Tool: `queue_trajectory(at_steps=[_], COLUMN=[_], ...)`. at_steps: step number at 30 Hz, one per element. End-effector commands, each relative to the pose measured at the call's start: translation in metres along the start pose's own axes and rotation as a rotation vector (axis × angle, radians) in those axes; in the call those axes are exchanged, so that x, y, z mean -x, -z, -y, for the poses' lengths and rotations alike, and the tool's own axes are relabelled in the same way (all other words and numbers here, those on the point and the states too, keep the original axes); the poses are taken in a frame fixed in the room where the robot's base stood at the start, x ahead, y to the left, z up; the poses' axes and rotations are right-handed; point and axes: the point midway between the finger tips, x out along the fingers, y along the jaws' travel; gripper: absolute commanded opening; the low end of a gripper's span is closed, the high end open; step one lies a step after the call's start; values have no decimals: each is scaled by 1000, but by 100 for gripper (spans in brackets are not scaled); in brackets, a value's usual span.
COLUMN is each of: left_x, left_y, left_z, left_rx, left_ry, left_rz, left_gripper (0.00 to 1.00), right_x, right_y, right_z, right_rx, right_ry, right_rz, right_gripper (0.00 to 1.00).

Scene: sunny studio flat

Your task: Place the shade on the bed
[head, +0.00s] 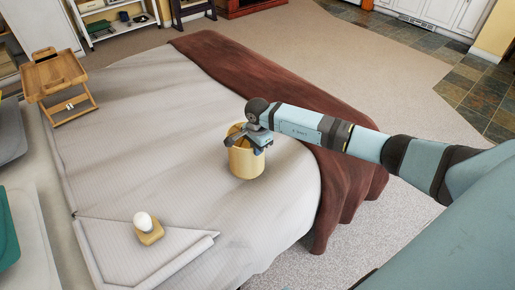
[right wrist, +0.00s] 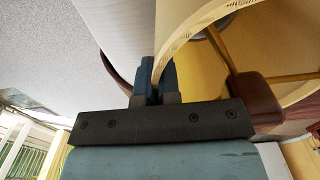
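The shade (head: 246,163) is a golden-yellow open cylinder with spokes inside. In the head view it is upright over the right part of the bed (head: 140,130), which has a pale cover and a brown throw. My right gripper (head: 246,139) is at the shade's upper rim. In the right wrist view the fingers of my right gripper (right wrist: 158,78) are closed around the edge of the shade (right wrist: 190,25), one on each side of its wall. I cannot tell whether the shade's bottom touches the bed. My left gripper is not in view.
A wooden tray stand (head: 56,75) is at the bed's far left. A white egg-shaped object on a wooden block (head: 150,236) is at the near left. A shelf (head: 118,22) stands behind. The middle of the bed is clear.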

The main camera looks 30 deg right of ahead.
Motion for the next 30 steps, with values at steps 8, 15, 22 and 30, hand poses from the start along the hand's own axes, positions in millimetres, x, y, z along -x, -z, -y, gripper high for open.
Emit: queue_trajectory(at_steps=[8,15,22,30], left_x=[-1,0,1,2], left_y=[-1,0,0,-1], left_z=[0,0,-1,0], left_rx=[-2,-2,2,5], left_ry=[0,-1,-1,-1], left_rz=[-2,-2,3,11], left_gripper=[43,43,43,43], right_x=[-3,-2,22,80], right_y=[0,0,1,1], right_z=[0,0,1,1], right_rx=[0,0,0,0], right_ry=[0,0,5,4], right_rz=[0,0,-2,-2], right_gripper=[29,29,29,29])
